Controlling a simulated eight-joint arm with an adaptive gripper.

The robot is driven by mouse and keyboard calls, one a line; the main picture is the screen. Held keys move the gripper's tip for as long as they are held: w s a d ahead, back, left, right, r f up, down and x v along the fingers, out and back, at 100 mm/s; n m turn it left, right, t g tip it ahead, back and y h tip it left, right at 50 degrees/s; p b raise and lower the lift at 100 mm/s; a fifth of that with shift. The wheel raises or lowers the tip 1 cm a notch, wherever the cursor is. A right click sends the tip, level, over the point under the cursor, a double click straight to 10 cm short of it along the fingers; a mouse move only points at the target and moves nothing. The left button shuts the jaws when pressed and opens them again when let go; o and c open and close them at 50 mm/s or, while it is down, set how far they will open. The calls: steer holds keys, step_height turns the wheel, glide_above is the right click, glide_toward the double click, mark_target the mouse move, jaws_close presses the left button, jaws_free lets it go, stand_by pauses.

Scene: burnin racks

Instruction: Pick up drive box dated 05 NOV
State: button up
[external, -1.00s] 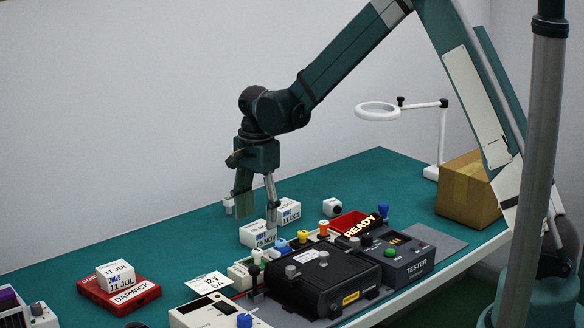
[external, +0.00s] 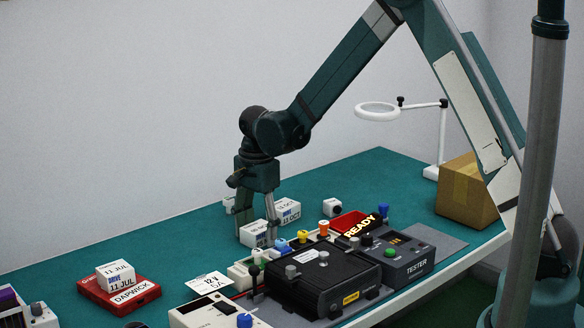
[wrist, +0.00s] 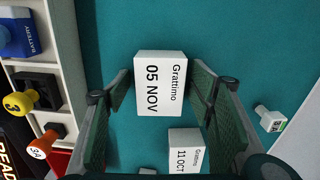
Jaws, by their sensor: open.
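The drive box dated 05 NOV (wrist: 159,84) is a white box lying on the green table; its label reads Grattimo 05 NOV in the wrist view. In the external view the same box (external: 254,234) is partly hidden by my gripper. My gripper (wrist: 160,88) is open, with one finger on each side of this box in the wrist view. In the external view my gripper (external: 256,236) points straight down at the box. Whether the fingers touch it I cannot tell. A second white box dated 11 OCT (external: 288,211) lies close behind it, also seen in the wrist view (wrist: 185,140).
A black tester (external: 395,262) and a dark fixture (external: 325,280) with colored knobs stand close at the front right. A red tray (external: 120,297) holds a box dated 11 JUL (external: 116,273) at left. A cardboard box (external: 468,190) and lamp (external: 377,111) stand at the back right.

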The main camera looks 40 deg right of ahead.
mark_target(258, 227)
stand_by(0.3)
steer(key=c, duration=1.1)
steer(key=shift+o, duration=0.2)
steer(key=shift+r, duration=0.15)
steer(key=shift+r, duration=4.85)
